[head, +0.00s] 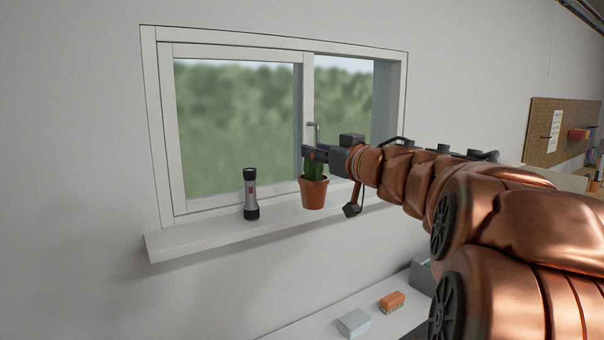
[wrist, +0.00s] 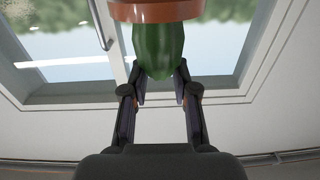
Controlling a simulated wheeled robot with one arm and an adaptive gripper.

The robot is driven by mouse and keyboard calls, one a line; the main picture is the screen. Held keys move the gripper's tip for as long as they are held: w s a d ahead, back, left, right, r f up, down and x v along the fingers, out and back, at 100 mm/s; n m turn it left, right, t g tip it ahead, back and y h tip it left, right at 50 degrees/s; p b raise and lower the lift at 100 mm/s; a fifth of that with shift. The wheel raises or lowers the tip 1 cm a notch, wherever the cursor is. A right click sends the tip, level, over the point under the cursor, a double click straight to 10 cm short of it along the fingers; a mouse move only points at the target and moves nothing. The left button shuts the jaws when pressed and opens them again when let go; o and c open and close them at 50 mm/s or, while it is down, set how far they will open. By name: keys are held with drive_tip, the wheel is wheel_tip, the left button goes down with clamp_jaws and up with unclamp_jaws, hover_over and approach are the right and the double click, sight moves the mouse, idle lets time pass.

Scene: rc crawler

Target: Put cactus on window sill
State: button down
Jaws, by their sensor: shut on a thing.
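The cactus is green and stands upright in a terracotta pot (head: 313,193). My gripper (head: 314,153) is shut on the cactus (head: 313,170) near its top. In the head view the pot overlaps the white window sill (head: 190,240) near its right part; I cannot tell whether it touches the sill or hangs just above it. In the wrist view the picture is upside down: the green cactus (wrist: 158,50) lies between the two fingers (wrist: 160,90), with the pot (wrist: 155,10) at the top edge. My gripper hides part of the cactus top in the head view.
A grey and black flashlight (head: 250,194) stands upright on the sill, left of the pot. The window handle (head: 314,131) is just above my gripper. The sill's left end is clear. Below, a white surface holds an orange block (head: 391,301) and a pale block (head: 354,322).

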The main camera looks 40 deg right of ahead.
drive_tip(key=w+d+f, duration=0.2)
drive_tip(key=w+d, duration=0.1)
drive_tip(key=w, duration=0.3)
drive_tip(key=w+d+f, duration=0.2)
drive_tip(key=w+d, duration=0.1)
drive_tip(key=w, duration=0.2)
drive_tip(key=shift+w+f+h, duration=0.3)
drive_tip(key=shift+w+f, duration=0.05)
drive_tip(key=shift+w, duration=0.05)
drive_tip(key=shift+f, duration=0.1)
drive_tip(key=c, duration=0.9)
unclamp_jaws()
drive_tip(key=s+b, duration=0.1)
drive_tip(key=s, duration=1.1)
drive_tip(key=shift+a, duration=0.4)
